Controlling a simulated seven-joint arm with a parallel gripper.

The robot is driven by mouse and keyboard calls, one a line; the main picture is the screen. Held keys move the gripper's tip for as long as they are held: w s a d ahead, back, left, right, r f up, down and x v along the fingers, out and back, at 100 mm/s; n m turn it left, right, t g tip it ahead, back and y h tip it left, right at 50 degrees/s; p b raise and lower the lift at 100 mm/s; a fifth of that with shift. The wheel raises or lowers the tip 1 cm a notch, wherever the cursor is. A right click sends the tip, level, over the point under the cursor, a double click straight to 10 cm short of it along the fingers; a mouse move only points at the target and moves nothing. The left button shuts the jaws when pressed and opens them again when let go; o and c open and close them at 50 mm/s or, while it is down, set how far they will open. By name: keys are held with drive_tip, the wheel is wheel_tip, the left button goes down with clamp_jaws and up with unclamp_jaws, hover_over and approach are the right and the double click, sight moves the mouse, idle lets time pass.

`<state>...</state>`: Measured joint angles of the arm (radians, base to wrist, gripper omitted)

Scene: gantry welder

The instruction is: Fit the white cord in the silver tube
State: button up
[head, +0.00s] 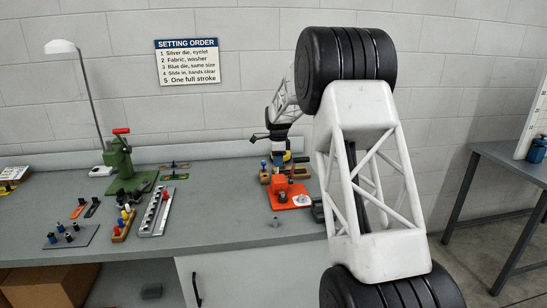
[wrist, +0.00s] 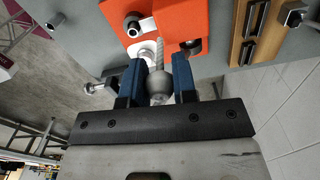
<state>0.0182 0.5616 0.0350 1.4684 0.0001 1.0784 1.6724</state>
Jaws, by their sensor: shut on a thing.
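My gripper (wrist: 158,82) has two blue fingers shut on a rounded grey piece (wrist: 159,80). A thin, pale, twisted cord (wrist: 159,53) sticks out of that piece toward an orange base (wrist: 180,18). A silver tube (wrist: 133,25) with a dark open end is on the orange base, left of the cord tip. The cord appears apart from this tube. A second short metal part (wrist: 190,45) sits to the right. In the head view the orange fixture (head: 280,195) stands on the bench below my gripper (head: 277,160); the cord is too small to make out there.
A pale round part (wrist: 147,50) lies close behind the left finger. A wooden block with metal parts (wrist: 250,35) is to the right. In the head view a green press (head: 120,160), a grey rack (head: 157,211) and a dark tray (head: 70,237) stand left on the bench (head: 215,205).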

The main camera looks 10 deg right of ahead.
drive_tip(key=shift+m, duration=0.8)
drive_tip(key=shift+s+d, duration=0.2)
drive_tip(key=shift+s, duration=0.65)
drive_tip(key=shift+s+d, duration=0.2)
drive_tip(key=shift+s, duration=0.7)
drive_tip(key=shift+s+d, duration=0.2)
drive_tip(key=shift+s, duration=0.65)
drive_tip(key=shift+f, duration=0.25)
drive_tip(key=shift+f, duration=2.5)
drive_tip(key=shift+f, duration=2.15)
drive_tip(key=o, duration=1)
drive_tip(key=shift+r, duration=3.85)
drive_tip(key=shift+r, duration=0.1)
